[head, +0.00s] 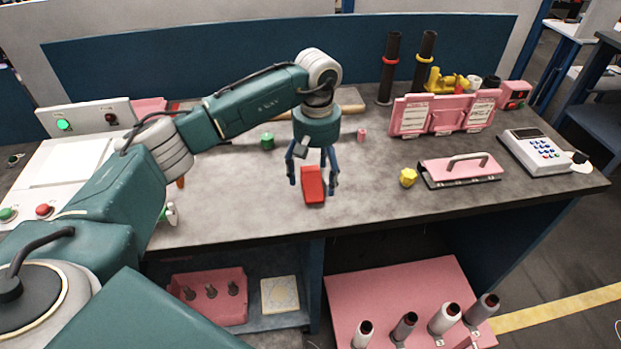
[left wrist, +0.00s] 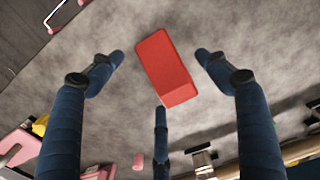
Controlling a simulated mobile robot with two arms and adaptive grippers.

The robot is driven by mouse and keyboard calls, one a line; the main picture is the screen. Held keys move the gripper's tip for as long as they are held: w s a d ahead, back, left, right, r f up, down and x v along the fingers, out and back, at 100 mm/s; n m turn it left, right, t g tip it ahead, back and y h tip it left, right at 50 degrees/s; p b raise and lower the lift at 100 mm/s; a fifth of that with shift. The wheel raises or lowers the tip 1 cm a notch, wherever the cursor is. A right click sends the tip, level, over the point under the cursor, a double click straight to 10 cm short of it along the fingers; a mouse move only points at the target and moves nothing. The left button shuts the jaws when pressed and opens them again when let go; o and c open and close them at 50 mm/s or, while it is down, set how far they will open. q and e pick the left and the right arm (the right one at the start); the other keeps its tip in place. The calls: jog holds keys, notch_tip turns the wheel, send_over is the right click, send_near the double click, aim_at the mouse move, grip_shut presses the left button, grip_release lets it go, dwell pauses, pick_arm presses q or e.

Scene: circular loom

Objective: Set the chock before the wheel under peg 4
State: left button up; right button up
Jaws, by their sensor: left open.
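A red wedge-like block, the likely chock (head: 313,184), lies on the grey worktable (head: 230,215) near its front edge. It also shows in the left wrist view (left wrist: 166,68), between my fingers. My left gripper (head: 314,178) points down over the block with its fingers spread around it, open and not visibly gripping it. The left wrist view shows gaps between the fingers (left wrist: 160,62) and the block. A pink rack (head: 385,288) with several spools on pegs stands low at the front right. Its wheels are hidden, and I cannot tell which peg is number 4. My right gripper is out of view.
A green piece (head: 267,141), a small pink cylinder (head: 362,134) and a yellow piece (head: 408,177) lie nearby. A pink handled tool (head: 460,170) and a keypad device (head: 540,150) stand at the right. A shelf under the table holds a pink tray (head: 207,295).

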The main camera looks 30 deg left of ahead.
pick_arm(q)
jog(key=shift+d+f, duration=0.1)
jog(key=shift+f, duration=0.5)
jog(key=shift+w+f, duration=0.15)
jog(key=shift+f, duration=0.4)
grip_shut()
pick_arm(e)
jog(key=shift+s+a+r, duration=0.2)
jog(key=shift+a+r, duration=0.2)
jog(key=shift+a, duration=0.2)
pick_arm(q)
jog(key=shift+r, duration=0.1)
